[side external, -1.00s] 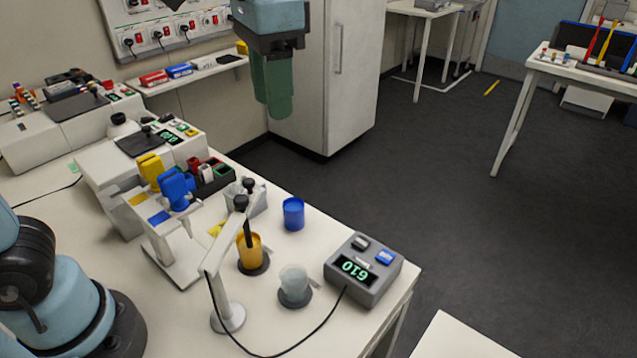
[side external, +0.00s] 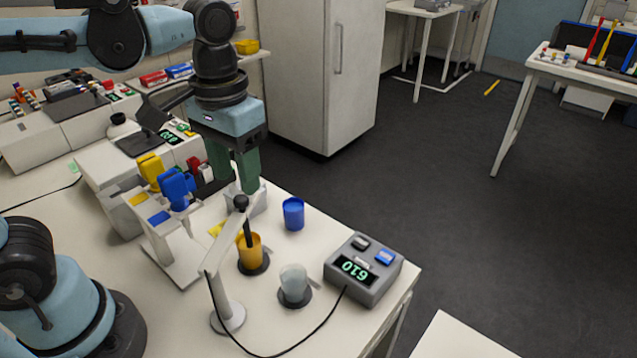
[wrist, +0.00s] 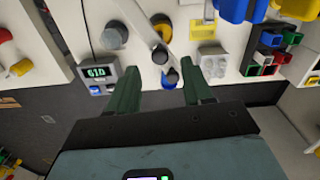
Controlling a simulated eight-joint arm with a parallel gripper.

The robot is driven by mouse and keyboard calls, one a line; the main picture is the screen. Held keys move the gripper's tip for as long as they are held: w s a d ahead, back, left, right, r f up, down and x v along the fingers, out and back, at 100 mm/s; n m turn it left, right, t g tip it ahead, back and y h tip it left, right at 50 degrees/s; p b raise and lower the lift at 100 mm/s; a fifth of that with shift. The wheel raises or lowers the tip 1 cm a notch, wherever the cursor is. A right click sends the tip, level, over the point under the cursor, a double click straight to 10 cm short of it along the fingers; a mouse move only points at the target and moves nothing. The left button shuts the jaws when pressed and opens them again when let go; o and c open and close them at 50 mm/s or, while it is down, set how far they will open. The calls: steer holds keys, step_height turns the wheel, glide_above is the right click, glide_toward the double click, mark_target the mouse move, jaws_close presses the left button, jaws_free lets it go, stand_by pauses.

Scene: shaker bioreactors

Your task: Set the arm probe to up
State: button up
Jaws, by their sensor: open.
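The arm probe has a pale stand (side external: 226,300), a slanted arm (side external: 213,258) and a black probe (side external: 247,234) that reaches down into an orange beaker (side external: 250,253). My gripper (side external: 236,188) is open, pointing down, just above and behind the arm's end in the side view.
A grey meter box (side external: 364,270) reading about 610 stands at the right front, its cable running to the stand. A clear beaker (side external: 294,284) and a blue cup (side external: 293,214) stand near the probe. Blue and yellow pieces (side external: 174,188) crowd the left. Bare tabletop lies in front.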

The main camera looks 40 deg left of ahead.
mark_target(241, 198)
steer(key=shift+f, duration=1.95)
jaws_close()
